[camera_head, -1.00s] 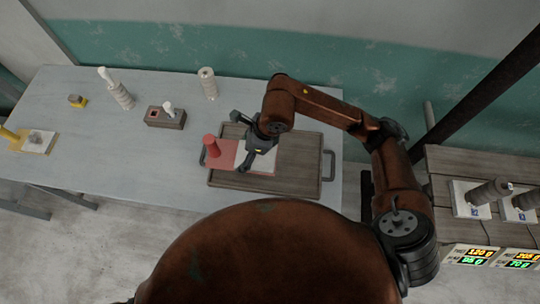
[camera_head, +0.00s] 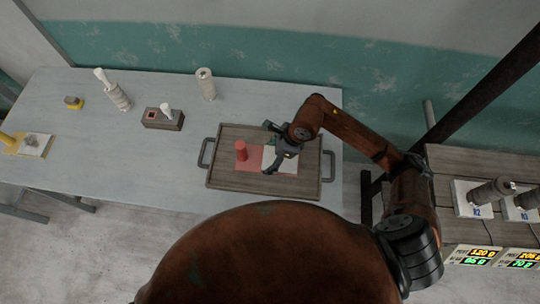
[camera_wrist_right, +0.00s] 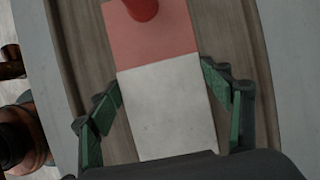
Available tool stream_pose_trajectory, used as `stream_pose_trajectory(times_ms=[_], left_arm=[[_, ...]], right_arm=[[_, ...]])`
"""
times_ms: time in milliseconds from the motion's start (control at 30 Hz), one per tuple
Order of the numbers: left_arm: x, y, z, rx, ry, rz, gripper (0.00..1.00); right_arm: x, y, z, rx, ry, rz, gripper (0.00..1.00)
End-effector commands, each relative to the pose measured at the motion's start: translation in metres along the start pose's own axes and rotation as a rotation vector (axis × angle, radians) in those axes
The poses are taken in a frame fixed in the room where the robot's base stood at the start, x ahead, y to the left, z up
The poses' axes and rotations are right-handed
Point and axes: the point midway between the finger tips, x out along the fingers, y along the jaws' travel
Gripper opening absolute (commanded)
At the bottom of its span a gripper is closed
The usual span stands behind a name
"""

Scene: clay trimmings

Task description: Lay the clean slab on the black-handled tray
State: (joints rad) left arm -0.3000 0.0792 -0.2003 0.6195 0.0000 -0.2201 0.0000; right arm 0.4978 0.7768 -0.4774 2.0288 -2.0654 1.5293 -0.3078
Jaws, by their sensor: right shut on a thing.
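The clean slab (camera_head: 284,164) is a pale square lying over one half of a red board (camera_head: 243,163) with a red upright knob. My right gripper (camera_head: 270,148) is shut on the slab. In the right wrist view its fingers (camera_wrist_right: 160,80) press on both sides of the slab (camera_wrist_right: 167,110). My left gripper is out of view.
A yellow-knobbed board with a soiled slab (camera_head: 34,144) is at far left.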

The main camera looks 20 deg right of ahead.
Motion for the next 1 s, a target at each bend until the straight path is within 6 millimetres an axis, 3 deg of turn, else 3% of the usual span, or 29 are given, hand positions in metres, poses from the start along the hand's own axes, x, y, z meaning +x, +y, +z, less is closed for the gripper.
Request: stream_pose_trajectory(times_ms=[267, 300, 533, 867, 1000], left_arm=[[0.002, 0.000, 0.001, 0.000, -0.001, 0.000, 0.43], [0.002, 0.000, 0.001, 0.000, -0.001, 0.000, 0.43], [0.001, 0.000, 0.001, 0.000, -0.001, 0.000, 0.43], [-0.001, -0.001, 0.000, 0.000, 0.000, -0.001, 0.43], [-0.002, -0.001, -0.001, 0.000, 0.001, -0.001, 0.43]], right_arm=[[0.001, -0.001, 0.000, -0.002, -0.001, -0.001, 0.38], [0.002, 0.000, -0.001, -0.001, 0.000, -0.001, 0.73], [0.001, 0.000, 0.000, -0.001, 0.000, -0.001, 0.89], [-0.001, 0.000, 0.001, -0.001, -0.001, -0.001, 0.89], [-0.016, -0.002, 0.001, -0.003, 0.000, -0.005, 0.89]])
